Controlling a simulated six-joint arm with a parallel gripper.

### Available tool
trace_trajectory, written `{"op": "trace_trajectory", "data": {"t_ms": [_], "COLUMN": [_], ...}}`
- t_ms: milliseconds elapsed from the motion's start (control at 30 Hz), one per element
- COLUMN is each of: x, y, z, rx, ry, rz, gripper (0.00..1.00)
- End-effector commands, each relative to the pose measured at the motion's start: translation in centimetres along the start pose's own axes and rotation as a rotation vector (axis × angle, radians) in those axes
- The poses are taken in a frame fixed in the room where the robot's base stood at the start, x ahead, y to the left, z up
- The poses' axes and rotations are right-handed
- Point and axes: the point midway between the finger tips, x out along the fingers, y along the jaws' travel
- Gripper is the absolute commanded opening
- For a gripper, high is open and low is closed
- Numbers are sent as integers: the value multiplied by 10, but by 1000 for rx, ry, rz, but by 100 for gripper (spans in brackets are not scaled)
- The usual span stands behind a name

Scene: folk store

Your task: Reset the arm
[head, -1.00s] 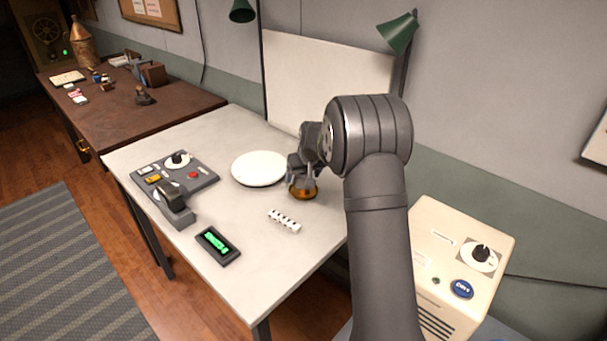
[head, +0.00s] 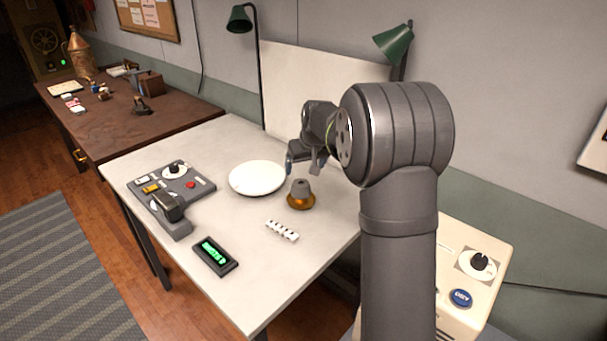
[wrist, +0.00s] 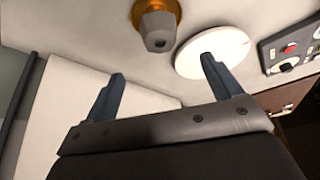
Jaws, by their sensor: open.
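My gripper (head: 306,162) is above the back of the white table, between the white round plate and my large arm joint. In the wrist view its two blue-grey fingers (wrist: 160,80) stand wide apart with nothing between them. A small grey-topped object with an orange-brown base (head: 301,195) stands upright on the table just in front of and below my gripper, apart from it. It also shows in the wrist view (wrist: 157,27), beyond the fingers.
The white plate (head: 257,178) lies left of the grey-topped object. A control panel (head: 186,187), a green-lit display (head: 214,255) and a white ridged strip (head: 282,230) are on the table (head: 265,275). A cream machine (head: 482,240) stands right. A green lamp (head: 393,42) hangs behind.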

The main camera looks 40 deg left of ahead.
Motion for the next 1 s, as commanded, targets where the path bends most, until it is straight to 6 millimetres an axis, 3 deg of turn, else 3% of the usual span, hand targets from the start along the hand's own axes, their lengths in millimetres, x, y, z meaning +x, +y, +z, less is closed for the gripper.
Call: {"op": "trace_trajectory", "data": {"t_ms": [200,567,767,1000], "x": [-14,-11,13,61], "y": [0,0,0,-1], "z": [0,0,1,1], "rx": [0,0,0,-1], "ry": [-1,-2,-3,-3], "rz": [0,0,-1,-1], "gripper": [84,84,84,84]}}
